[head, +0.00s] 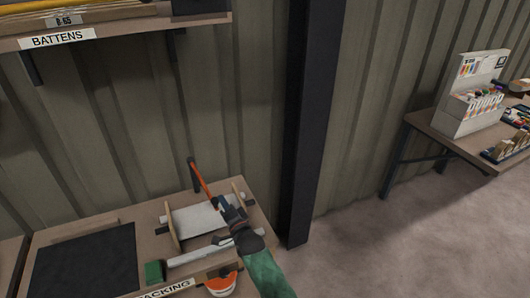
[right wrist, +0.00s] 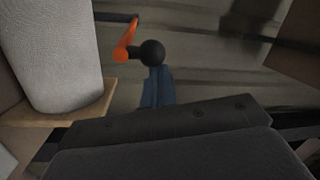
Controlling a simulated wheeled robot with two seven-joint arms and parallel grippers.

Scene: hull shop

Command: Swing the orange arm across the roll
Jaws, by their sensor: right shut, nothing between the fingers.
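The orange arm (head: 202,182) stands at the white roll (head: 197,219) on the bench, slanting from a dark bar at its upper left end down toward my right gripper (head: 226,207). In the right wrist view the orange arm (right wrist: 126,40) has a black ball knob (right wrist: 152,53) at its near end. My shut, empty right gripper (right wrist: 157,82) has its blue fingertips at the knob; I cannot tell whether they touch. The roll (right wrist: 52,55) is left of the fingers in that view. My gripper hides part of the roll's right end in the head view. My left gripper is not in view.
Wooden end plates (head: 172,226) flank the roll. A pale bar with a green end (head: 154,271), a dark mat (head: 84,262) and an orange-and-white item (head: 221,286) lie on the bench. A dark post (head: 310,120) stands right of it. A battens shelf (head: 120,27) hangs above.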

